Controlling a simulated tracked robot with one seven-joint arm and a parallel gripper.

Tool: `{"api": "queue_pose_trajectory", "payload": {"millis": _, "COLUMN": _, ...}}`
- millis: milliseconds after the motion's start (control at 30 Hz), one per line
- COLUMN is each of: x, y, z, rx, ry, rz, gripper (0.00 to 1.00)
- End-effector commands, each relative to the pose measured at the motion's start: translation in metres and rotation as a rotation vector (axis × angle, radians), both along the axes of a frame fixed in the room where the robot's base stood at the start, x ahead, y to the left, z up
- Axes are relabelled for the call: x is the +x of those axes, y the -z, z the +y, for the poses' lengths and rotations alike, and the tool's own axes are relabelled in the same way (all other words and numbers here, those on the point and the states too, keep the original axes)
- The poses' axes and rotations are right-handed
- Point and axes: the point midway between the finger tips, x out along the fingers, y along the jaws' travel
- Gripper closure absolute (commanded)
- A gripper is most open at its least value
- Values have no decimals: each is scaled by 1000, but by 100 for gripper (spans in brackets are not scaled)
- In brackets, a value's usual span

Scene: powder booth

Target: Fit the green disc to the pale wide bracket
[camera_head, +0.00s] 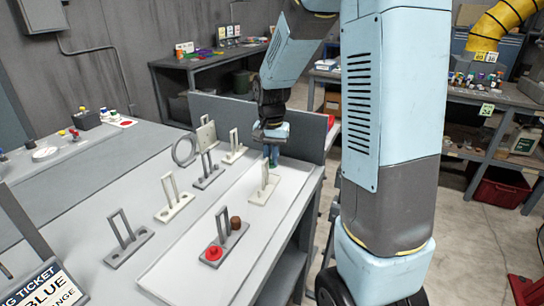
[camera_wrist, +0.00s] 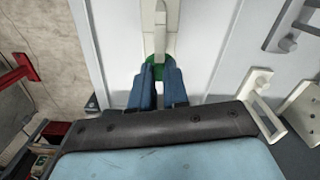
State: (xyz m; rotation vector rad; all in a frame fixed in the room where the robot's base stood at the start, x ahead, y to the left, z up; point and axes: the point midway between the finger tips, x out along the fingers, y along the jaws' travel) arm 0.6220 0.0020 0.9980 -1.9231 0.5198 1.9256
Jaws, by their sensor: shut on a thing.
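My gripper (camera_wrist: 157,84) has blue fingers shut on the green disc (camera_wrist: 151,71), of which only a small part shows between the fingertips in the wrist view. The disc is at the near end of a pale bracket (camera_wrist: 160,17), close to or touching its base; I cannot tell which. In the head view my gripper (camera_head: 272,160) points down at the far end of this pale bracket (camera_head: 262,194), which stands upright on the white board. The disc is not clear there.
A grey bracket with a red disc (camera_head: 213,253) and a brown piece (camera_head: 235,223) stands nearer on the white board (camera_head: 185,275). Several other brackets stand on the grey table to the left, including a pale one (camera_head: 174,208). A grey panel (camera_head: 230,118) rises behind.

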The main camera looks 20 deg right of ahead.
Motion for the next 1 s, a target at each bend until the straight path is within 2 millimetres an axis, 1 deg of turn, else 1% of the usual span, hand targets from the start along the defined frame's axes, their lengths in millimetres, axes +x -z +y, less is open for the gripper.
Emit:
{"api": "queue_pose_trajectory", "payload": {"millis": 167, "x": 0, "y": 8, "z": 0, "rx": 0, "ry": -1, "rz": 1, "gripper": 100}}
{"api": "queue_pose_trajectory", "payload": {"millis": 567, "x": 0, "y": 37, "z": 1, "rx": 0, "ry": -2, "rz": 1, "gripper": 100}}
{"api": "queue_pose_trajectory", "payload": {"millis": 1000, "x": 0, "y": 36, "z": 1, "rx": 0, "ry": -3, "rz": 0, "gripper": 100}}
